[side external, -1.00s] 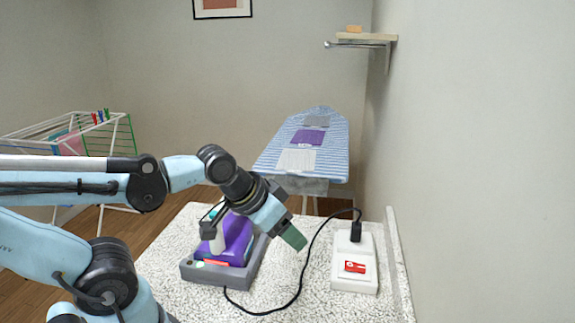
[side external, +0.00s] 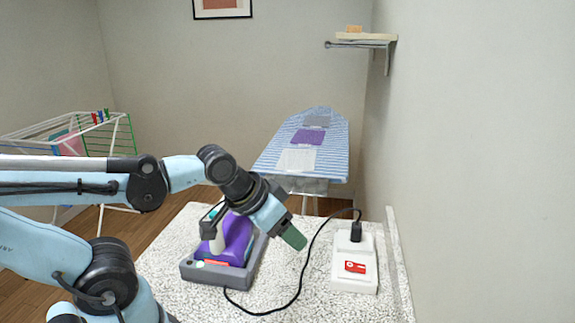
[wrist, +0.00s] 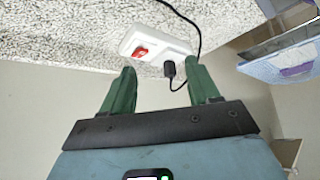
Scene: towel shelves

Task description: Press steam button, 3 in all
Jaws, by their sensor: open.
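A purple and white steam iron (side external: 235,240) rests on a grey base (side external: 225,278) on the speckled table in the side external view. The base front carries small round controls (side external: 200,264) and an orange-red strip (side external: 216,264); which one is the steam button I cannot tell. My gripper (side external: 293,238) is above the table, right of the iron and apart from it, pointing down to the right. In the wrist view my gripper (wrist: 162,88) has its two green fingers apart with nothing between them. The wrist view does not show the iron.
A white power strip (side external: 355,280) with a red switch (side external: 355,267) and a black plug (side external: 356,231) lies at the table's right, near the wall. A black cord (side external: 290,305) curves across the front. An ironing board (side external: 315,140) stands behind.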

